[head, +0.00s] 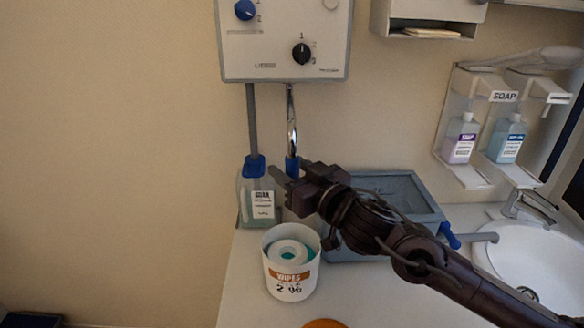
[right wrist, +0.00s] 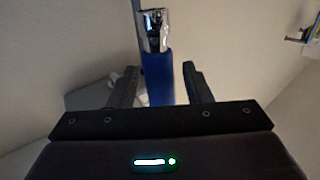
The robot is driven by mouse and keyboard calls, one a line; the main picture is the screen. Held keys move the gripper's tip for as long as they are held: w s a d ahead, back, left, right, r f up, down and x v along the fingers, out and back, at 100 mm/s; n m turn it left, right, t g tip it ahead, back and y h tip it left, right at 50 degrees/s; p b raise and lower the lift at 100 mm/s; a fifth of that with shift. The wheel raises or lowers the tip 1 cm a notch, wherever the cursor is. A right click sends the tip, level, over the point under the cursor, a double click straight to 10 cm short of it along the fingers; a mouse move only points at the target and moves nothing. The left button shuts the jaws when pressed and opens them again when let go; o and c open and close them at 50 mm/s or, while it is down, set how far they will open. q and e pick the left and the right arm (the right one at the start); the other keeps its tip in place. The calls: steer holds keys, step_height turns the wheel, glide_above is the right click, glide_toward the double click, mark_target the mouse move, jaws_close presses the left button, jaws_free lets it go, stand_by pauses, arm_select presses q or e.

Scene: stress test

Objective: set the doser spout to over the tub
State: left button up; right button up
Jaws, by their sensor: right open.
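The doser (head: 285,50) is a pale box on the wall with a blue knob and a black knob. Its chrome spout (head: 291,125) hangs down from the underside and ends in a blue sleeve (head: 291,164). The grey-blue tub (head: 400,188) stands on the counter to the right of the spout, partly hidden by my right arm. My right gripper (head: 289,180) is open at the blue sleeve. In the right wrist view the sleeve (right wrist: 158,78) stands between the two open fingers, with visible gaps on both sides. My left gripper is not in view.
A bottle (head: 258,208) with a blue cap takes a grey tube left of the spout. A white wipes canister (head: 291,277) stands in front. A sink (head: 520,255) with a tap lies right. Soap dispensers (head: 462,140) hang on the wall. Front counter has free room.

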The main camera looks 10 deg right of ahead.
jaws_close()
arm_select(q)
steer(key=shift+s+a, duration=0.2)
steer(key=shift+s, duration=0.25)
